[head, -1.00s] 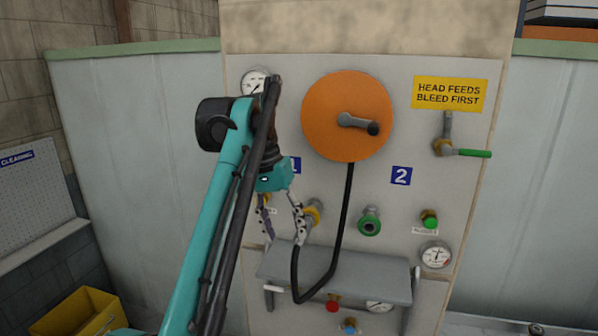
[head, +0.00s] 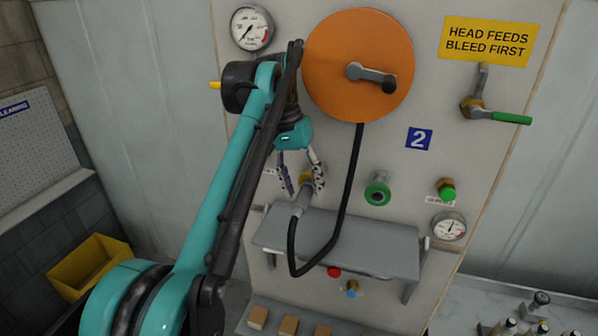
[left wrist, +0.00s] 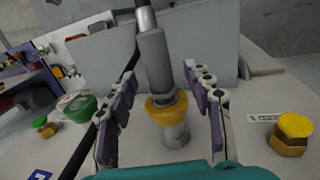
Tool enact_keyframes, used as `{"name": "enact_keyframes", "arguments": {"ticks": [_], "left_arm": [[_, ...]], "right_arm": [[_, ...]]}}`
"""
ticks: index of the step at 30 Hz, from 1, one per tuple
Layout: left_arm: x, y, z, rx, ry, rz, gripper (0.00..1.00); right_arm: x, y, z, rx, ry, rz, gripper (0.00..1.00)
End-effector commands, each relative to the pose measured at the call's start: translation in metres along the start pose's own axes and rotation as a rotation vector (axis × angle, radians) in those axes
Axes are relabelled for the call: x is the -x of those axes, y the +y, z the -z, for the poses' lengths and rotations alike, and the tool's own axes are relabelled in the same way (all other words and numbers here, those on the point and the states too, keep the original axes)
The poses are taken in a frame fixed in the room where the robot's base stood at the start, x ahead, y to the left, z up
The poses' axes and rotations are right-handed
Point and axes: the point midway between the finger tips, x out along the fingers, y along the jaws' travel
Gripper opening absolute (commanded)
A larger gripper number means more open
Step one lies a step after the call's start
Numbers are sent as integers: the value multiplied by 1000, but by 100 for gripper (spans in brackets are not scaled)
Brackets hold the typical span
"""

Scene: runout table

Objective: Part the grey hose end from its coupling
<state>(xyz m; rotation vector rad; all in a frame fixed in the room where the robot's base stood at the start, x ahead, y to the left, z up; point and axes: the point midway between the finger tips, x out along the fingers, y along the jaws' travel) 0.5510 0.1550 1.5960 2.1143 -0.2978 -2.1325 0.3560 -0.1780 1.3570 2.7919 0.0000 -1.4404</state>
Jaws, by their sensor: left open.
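The grey hose end (head: 300,202) is seated in a coupling with a yellow collar (head: 306,177) on the panel. In the left wrist view the grey hose end (left wrist: 154,60) runs into the yellow collar (left wrist: 167,110), with the coupling's metal base (left wrist: 176,136) below it. My left gripper (head: 303,188) is open. Its fingers stand one on each side of the hose end and collar, with gaps showing on both sides in the left wrist view. A black hose (head: 327,250) loops from the hose end up to the orange reel (head: 335,60). My right gripper is not in view.
A grey shelf (head: 345,240) sticks out below the couplings. To the right are a green coupling (head: 377,190), a green-capped brass fitting (head: 446,190) and a gauge (head: 450,226). A green-handled valve (head: 490,112) sits higher up. A yellow bin (head: 85,265) stands at left.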

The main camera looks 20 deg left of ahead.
Motion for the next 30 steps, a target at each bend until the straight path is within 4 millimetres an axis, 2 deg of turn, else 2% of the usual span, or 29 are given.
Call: {"name": "enact_keyframes", "arguments": {"ticks": [4, 11, 12, 15, 18, 20, 21, 23, 24, 30], "left_arm": [[-8, 0, -1, -1, 0, 0, 51], [-9, 0, -1, 0, 0, 0, 51], [-9, 0, -1, 0, 0, 0, 48], [-9, 0, -1, 0, 0, 0, 22], [-9, 0, -1, 0, 0, 0, 0], [-9, 0, -1, 0, 0, 0, 0], [-9, 0, -1, 0, 0, 0, 18], [-9, 0, -1, 0, 0, 0, 2], [-9, 0, -1, 0, -1, 0, 0], [-9, 0, -1, 0, -1, 0, 0]], "right_arm": [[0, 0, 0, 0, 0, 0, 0], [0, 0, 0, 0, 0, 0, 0], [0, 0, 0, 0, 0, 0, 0], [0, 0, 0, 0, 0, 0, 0], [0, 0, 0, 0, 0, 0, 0], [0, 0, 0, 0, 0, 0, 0], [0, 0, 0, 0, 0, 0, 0], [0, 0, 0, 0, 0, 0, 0], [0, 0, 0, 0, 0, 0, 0], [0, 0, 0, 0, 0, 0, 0]]}}
